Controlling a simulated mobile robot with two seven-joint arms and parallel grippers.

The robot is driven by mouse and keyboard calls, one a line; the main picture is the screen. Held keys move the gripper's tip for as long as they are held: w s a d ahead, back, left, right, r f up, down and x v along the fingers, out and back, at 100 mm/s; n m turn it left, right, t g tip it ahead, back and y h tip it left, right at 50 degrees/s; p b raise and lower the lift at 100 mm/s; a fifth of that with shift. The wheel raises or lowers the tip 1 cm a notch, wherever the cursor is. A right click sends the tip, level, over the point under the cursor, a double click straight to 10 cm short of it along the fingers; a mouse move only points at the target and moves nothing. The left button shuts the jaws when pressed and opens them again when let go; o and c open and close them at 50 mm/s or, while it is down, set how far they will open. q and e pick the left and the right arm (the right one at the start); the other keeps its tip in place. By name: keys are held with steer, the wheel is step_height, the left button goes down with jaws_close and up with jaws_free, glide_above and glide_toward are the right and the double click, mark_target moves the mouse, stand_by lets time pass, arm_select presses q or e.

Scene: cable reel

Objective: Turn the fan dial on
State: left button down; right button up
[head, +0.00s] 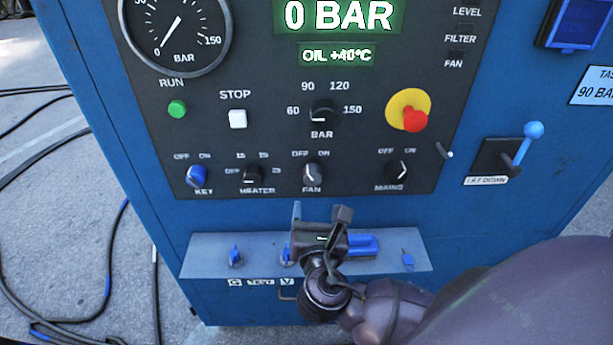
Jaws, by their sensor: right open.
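The fan dial (312,178) is a dark round knob with a pale mark, low on the black control panel (262,122). OFF and ON are printed above it; its mark seems to lean toward OFF, but it is small. My right gripper (320,214) is below the fan dial, in front of the grey lower plate. Its two fingers are apart and point up toward the panel, with nothing seen between them. It does not appear to touch the dial. My left gripper is not in view.
The heater dial (251,176) and blue key switch (196,176) are left of the fan dial; the mains dial (397,172) is right. A red emergency button (414,120) and blue-handled lever (528,143) stick out. The grey plate (212,262) carries small blue valves.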

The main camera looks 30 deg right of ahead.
mark_target(313, 180)
steer(key=x, duration=1)
steer(key=shift+w, duration=0.45)
steer(key=c, duration=0.9)
